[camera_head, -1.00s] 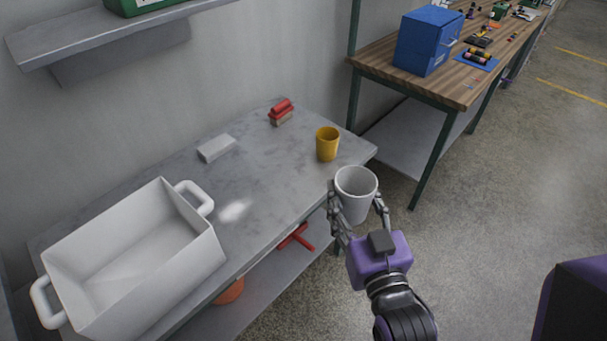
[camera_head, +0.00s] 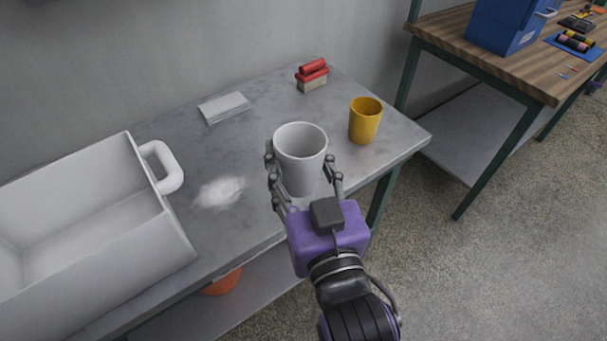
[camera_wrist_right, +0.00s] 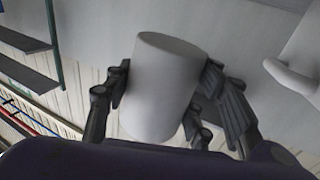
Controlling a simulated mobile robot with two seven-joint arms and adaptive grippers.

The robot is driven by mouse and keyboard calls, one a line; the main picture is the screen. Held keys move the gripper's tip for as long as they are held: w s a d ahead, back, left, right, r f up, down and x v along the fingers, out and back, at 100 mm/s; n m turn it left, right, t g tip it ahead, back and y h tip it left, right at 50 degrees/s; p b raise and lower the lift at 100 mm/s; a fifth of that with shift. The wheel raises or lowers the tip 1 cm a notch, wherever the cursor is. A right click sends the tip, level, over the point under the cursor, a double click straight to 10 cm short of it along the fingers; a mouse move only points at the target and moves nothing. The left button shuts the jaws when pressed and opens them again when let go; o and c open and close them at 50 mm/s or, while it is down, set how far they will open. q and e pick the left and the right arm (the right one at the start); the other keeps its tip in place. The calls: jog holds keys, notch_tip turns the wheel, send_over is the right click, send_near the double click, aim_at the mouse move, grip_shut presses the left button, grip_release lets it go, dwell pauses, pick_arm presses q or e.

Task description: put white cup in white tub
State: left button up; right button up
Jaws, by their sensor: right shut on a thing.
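The white cup (camera_head: 301,158) is upright in my right gripper (camera_head: 305,180), which is shut on it. The cup is in front of the grey table's near part, and its opening faces up and is empty. In the right wrist view the cup (camera_wrist_right: 162,88) sits between the fingers (camera_wrist_right: 165,95). The white tub (camera_head: 150,235) stands on the table at the left, to the left of the cup and apart from it. Its near left part is cut off by the frame. The tub's handle also shows in the wrist view (camera_wrist_right: 291,77). My left gripper is not in view.
An orange thing (camera_head: 223,283) lies on the shelf below. A wooden bench (camera_head: 480,55) stands at the right.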

aim_at(302, 142)
jog(key=shift+r, duration=0.15)
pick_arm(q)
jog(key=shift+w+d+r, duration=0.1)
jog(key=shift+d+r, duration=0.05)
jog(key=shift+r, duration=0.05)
pick_arm(e)
jog(key=shift+w, duration=0.1)
jog(key=shift+w+f, duration=0.25)
jog(key=shift+w, duration=0.15)
jog(key=w+f, duration=0.2)
jog(key=w, duration=0.1)
jog(key=w+f, duration=0.3)
jog(key=w, duration=0.1)
jog(key=w+f+b, duration=0.1)
jog(key=w+f, duration=0.1)
jog(key=w, duration=0.2)
jog(key=shift+w+d+f, duration=0.2)
jog(key=shift+f, duration=0.1)
jog(key=shift+w+f, duration=0.4)
jog(key=shift+f, duration=0.05)
jog(key=f, duration=0.1)
jog(key=w+f, duration=0.1)
jog(key=f, duration=0.1)
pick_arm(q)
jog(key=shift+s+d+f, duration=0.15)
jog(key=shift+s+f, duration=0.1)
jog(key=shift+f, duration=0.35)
pick_arm(e)
jog(key=shift+s+f, duration=0.1)
jog(key=shift+f, duration=0.25)
